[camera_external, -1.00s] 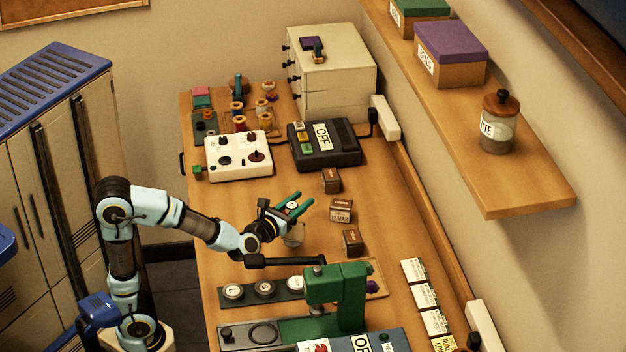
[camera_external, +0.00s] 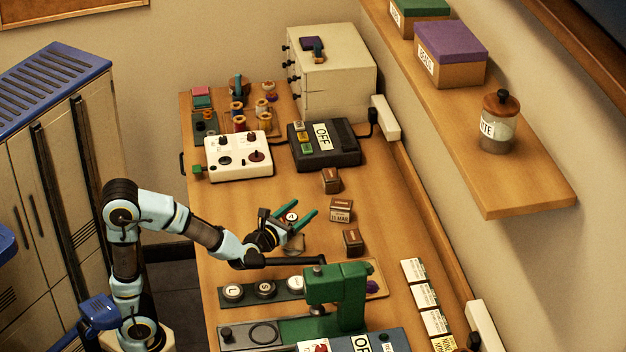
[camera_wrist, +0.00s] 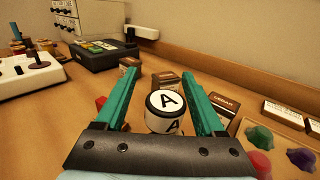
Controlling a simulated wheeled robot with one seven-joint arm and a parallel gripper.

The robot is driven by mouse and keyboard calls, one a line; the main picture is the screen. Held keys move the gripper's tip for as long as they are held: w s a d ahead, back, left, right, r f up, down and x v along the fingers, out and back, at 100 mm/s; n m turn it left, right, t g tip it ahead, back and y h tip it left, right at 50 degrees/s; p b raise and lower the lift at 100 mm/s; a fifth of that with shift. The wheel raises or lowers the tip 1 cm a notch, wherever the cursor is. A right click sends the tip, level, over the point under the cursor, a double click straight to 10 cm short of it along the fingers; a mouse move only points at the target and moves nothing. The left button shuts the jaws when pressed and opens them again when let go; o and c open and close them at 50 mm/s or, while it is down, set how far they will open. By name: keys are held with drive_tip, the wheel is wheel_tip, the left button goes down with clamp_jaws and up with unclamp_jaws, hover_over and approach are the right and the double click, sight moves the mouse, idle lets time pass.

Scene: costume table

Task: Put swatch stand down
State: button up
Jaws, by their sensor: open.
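A round piece with a white top marked A (camera_wrist: 167,104) stands between my fingers in the wrist view, with gaps on both sides. Its top also shows between the fingers in the external view (camera_external: 292,217). I cannot tell for sure that it is the swatch stand. My gripper (camera_external: 298,214) is open above the middle of the table; its green fingers are spread apart in the wrist view (camera_wrist: 160,100). A round brownish form (camera_external: 294,243) shows just below the gripper; whether it belongs to the same piece is unclear. The lower part of the marked piece is hidden in the wrist view.
Small brown boxes (camera_external: 341,210) stand right of my gripper. A green press (camera_external: 338,285) and a dark strip with lettered discs (camera_external: 249,293) are in front. A white control box (camera_external: 238,156) and a black OFF box (camera_external: 325,146) stand behind. Bare table lies to the left.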

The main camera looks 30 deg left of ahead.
drive_tip(key=s+a, duration=0.1)
drive_tip(key=s, duration=1.1)
drive_tip(key=shift+r, duration=0.15)
